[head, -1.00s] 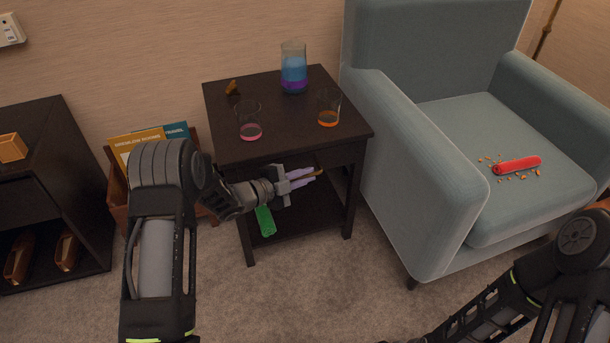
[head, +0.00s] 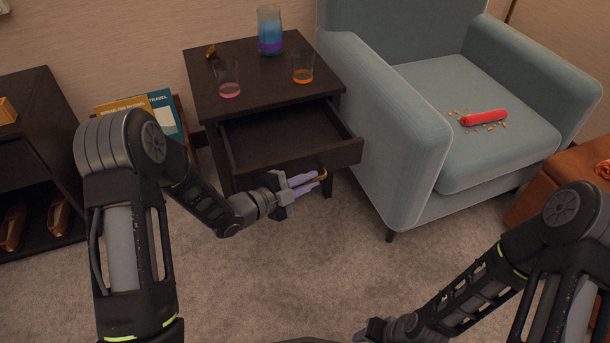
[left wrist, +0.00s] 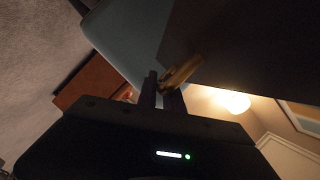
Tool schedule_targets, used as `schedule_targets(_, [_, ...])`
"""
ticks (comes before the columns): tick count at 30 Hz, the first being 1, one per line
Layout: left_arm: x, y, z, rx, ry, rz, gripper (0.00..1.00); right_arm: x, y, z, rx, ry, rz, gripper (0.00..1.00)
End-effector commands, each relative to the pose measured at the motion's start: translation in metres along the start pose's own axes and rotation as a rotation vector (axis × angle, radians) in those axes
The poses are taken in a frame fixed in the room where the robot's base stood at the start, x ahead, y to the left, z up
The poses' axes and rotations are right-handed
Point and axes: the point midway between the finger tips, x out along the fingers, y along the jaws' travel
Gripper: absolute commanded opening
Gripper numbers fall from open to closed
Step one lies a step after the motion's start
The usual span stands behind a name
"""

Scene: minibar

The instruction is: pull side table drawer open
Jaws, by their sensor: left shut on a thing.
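The dark side table (head: 262,82) stands against the wall beside the armchair. Its drawer (head: 275,137) is pulled well out, and the inside looks empty. The drawer's brass handle (head: 323,174) is on the front panel; it also shows in the left wrist view (left wrist: 182,72). My left gripper (head: 320,179) is shut on the handle, with its pale purple fingers at the drawer front. In the left wrist view the fingers (left wrist: 160,92) meet the handle.
A blue-grey armchair (head: 400,135) stands close on the right. Carpet in front is clear.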

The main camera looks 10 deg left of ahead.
Motion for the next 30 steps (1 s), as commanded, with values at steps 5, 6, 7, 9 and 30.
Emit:
schedule_targets(5, [-0.001,0.0014,-0.0015,0.0,-0.001,0.0,0.0,0.0008,0.0,-0.0003,0.0,0.001,0.0,0.36])
schedule_targets(6, [-0.001,0.0014,-0.0015,0.0,-0.001,0.0,0.0,0.0007,-0.0001,-0.0003,-0.001,0.001,0.0,0.36])
schedule_targets(7, [-0.001,0.0013,-0.0015,0.0,-0.001,0.0,0.0,0.0007,-0.0001,-0.0002,-0.001,0.001,0.0,0.36])
schedule_targets(9, [-0.001,0.0013,-0.0014,0.0,-0.001,0.0,0.0,0.0007,-0.0001,-0.0002,-0.001,0.001,0.0,0.36])
schedule_targets(30, [-0.0049,0.0006,-0.0014,0.0,-0.001,0.0,0.33,-0.001,-0.0005,0.0,0.0,0.0,0.0,0.36])
